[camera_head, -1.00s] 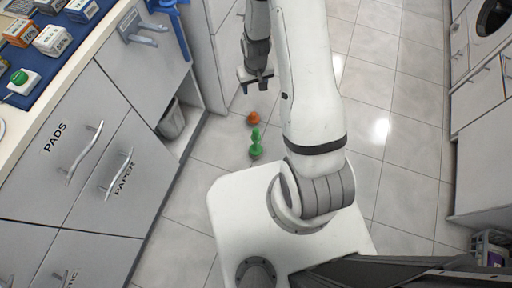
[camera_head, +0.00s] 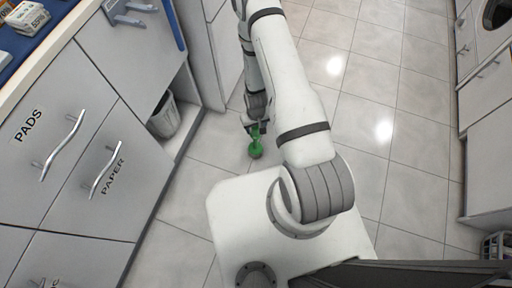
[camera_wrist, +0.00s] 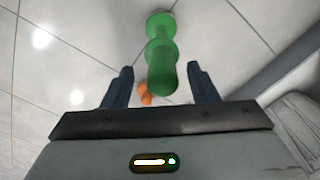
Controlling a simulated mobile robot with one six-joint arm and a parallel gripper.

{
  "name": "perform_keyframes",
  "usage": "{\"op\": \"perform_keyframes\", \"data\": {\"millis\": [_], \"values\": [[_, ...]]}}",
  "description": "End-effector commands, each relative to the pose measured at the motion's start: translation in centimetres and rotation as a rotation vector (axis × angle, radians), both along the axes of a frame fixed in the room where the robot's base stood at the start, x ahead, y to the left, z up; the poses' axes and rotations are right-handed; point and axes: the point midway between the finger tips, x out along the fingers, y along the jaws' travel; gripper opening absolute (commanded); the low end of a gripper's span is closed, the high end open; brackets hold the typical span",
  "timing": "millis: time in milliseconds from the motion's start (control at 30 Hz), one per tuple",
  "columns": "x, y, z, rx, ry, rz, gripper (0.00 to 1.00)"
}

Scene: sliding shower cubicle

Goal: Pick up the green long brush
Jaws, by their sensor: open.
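The green long brush (camera_head: 256,146) stands on the tiled floor just in front of my base in the head view. In the wrist view the green brush (camera_wrist: 161,60) reaches from the top of the picture down to between the fingers, its near end thick and rounded. My gripper (camera_head: 257,127) is low over the floor at the brush's upper part. In the wrist view my gripper (camera_wrist: 160,88) is open, with one dark blue finger on each side of the brush and visible gaps. Whether the brush lies fully within the finger depth cannot be told.
An orange object (camera_wrist: 145,93) shows beyond the brush in the wrist view. Grey drawers labelled PADS and PAPER (camera_head: 105,176) line the left, with a grey bin (camera_head: 165,117) in a recess. Open tiled floor (camera_head: 375,90) lies to the right.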

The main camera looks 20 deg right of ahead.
Motion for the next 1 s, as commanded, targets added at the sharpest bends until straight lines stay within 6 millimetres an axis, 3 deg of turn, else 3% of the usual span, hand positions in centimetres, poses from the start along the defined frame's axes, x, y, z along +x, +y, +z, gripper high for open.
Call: {"op": "perform_keyframes", "data": {"millis": [33,167,433,1000], "values": [[0.1,0.3,-1.3,0.000,0.001,0.002,0.53],[0.1,0.3,-3.0,0.000,0.000,0.001,0.53],[0.1,0.2,-3.2,0.000,-0.001,0.000,0.52],[0.1,0.2,-3.2,0.000,-0.001,-0.001,0.06]]}}
